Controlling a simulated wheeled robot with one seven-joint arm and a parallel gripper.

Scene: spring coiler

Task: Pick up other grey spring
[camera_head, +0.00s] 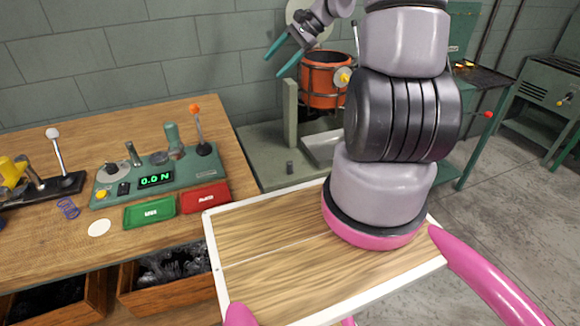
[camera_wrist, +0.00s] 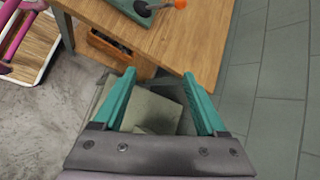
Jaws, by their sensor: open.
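My gripper (camera_head: 282,56) is open and empty, raised at the top middle of the head view, beyond the workbench. In the wrist view, its two teal fingers (camera_wrist: 160,76) stand apart with nothing between them. I cannot make out a grey spring for certain. A small grey upright piece (camera_head: 290,167) stands on the green-grey machine base, too small to identify. A drawer (camera_head: 140,304) under the bench holds a pile of grey pieces that may be springs. A blue-purple spring (camera_head: 68,208) lies on the bench at the left.
The wooden workbench (camera_head: 60,260) carries a green tester (camera_head: 157,180) reading 0.0 N, a white disc (camera_head: 99,228), a green tray (camera_head: 150,212) and a red tray (camera_head: 205,197). An orange bucket (camera_head: 325,80) stands behind. My white-rimmed wooden tray top is empty apart from my arm.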

